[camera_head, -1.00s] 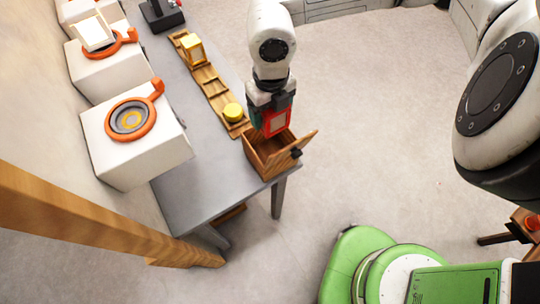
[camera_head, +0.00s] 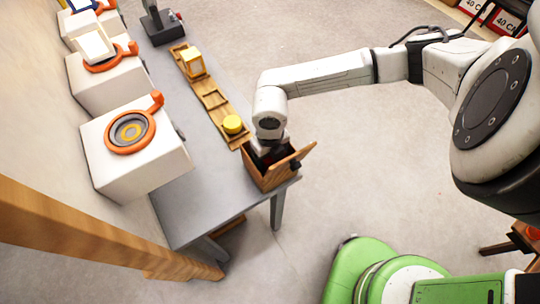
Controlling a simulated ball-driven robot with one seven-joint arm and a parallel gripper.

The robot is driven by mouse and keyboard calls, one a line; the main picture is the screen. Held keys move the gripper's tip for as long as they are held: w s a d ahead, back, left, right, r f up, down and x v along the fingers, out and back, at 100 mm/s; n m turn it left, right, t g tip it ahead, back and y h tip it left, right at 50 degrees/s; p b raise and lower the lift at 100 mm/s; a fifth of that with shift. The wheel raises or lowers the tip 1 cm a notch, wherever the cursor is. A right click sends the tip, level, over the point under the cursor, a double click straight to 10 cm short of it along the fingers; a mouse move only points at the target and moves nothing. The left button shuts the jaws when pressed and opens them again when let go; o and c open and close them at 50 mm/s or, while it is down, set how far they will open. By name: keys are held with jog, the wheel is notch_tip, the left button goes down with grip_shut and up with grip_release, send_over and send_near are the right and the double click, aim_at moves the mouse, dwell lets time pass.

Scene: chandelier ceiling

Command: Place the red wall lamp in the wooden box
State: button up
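The wooden box (camera_head: 270,182) stands at the near right end of the grey table, with its lid tilted open to the right. My gripper (camera_head: 267,152) points down into the box's opening. Its fingers are mostly hidden by the wrist and the box walls, so I cannot see whether they are open or shut. Only a small dark red patch shows at the opening below the wrist; most of the red wall lamp is hidden. I cannot tell whether the lamp touches the box floor.
A wooden rack (camera_head: 213,97) on the table holds a yellow lantern (camera_head: 193,62) and a yellow round piece (camera_head: 233,124). White blocks with orange rings (camera_head: 131,132) line the left side.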

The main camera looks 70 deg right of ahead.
jog(key=shift+f, duration=0.5)
jog(key=o, duration=0.9)
jog(key=shift+f, duration=0.1)
jog(key=shift+o, duration=0.2)
notch_tip(320, 180, up, 12)
jog(key=shift+r+b, duration=0.15)
jog(key=shift+b, duration=0.65)
